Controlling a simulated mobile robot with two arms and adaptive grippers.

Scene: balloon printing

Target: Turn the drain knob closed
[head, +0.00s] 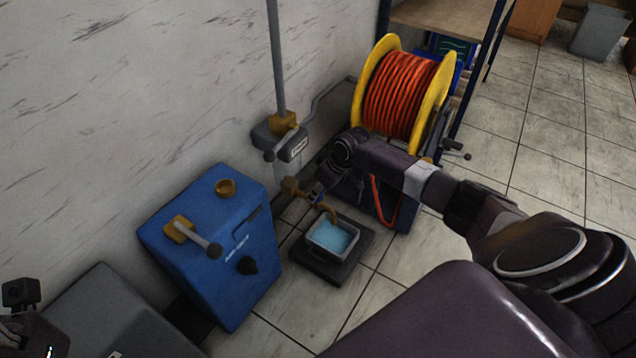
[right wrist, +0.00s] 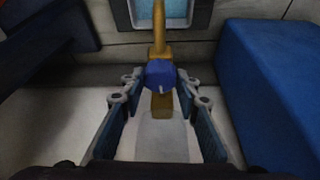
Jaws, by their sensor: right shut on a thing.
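The drain tap is a brass pipe on the wall with a curved spout (head: 330,213); its body also shows in the right wrist view (right wrist: 160,105). The drain knob (right wrist: 160,74) is blue and faceted and sits on this pipe, between the fingers of my right gripper (right wrist: 160,88). My right gripper is shut on the knob. In the head view my right arm reaches in from the right and its wrist hides most of the knob. A square basin (head: 350,262) with light blue liquid stands under the spout. My left gripper (head: 20,325) shows only partly at the lower left edge.
A blue machine (head: 215,285) with a lever and a black knob stands left of the tap. A yellow reel of orange hose (head: 402,95) stands behind the right arm. A wall valve box (head: 280,140) is above the tap. Tiled floor lies open at right.

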